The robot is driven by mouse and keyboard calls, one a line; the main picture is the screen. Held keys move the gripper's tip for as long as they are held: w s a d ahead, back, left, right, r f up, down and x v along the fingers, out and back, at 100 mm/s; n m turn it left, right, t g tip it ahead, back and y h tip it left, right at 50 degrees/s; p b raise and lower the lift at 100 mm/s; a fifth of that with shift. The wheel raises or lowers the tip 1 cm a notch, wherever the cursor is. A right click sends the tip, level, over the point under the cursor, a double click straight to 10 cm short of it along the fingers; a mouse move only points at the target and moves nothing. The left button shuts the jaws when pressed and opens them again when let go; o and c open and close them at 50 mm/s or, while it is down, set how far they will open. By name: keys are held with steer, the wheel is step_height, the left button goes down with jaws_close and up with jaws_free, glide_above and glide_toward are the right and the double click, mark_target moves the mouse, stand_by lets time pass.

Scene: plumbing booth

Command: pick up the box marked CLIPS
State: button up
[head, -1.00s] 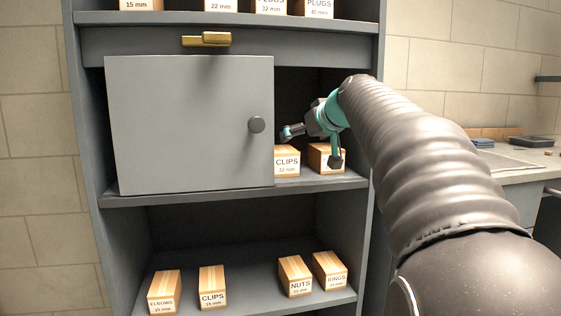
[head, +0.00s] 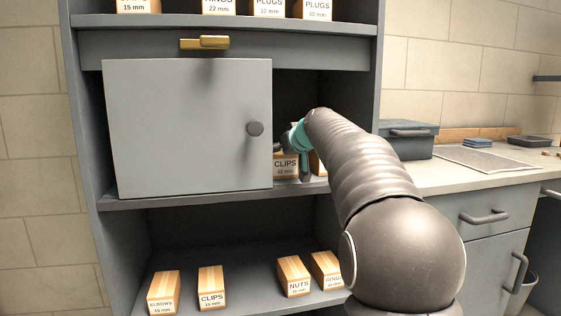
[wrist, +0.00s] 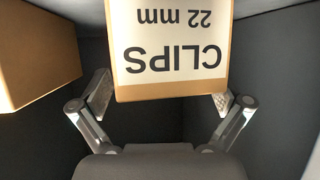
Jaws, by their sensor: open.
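The box marked CLIPS 22 mm (head: 285,167) stands on the middle shelf, just right of the grey door. In the wrist view the same CLIPS box (wrist: 168,50) shows upside down, close ahead and between the fingers. My gripper (wrist: 160,98) is open, one finger on each side of the box's near end, with a gap to each side visible. In the head view my gripper (head: 292,160) is in front of the box and partly hides it. A second box marked CLIPS 15 mm (head: 212,288) stands on the lower shelf.
A grey door panel (head: 185,125) covers the left of the middle shelf. Another box (wrist: 35,55) is beside the CLIPS box, largely hidden in the head view (head: 316,163). NUTS (head: 294,276), RINGS and ELBOWS boxes stand below. A counter (head: 470,172) is at right.

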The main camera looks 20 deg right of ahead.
steer(key=shift+w+f, duration=0.15)
steer(key=shift+w, duration=0.2)
steer(key=shift+c, duration=0.3)
steer(key=c, duration=1.2)
steer(key=shift+c, duration=0.2)
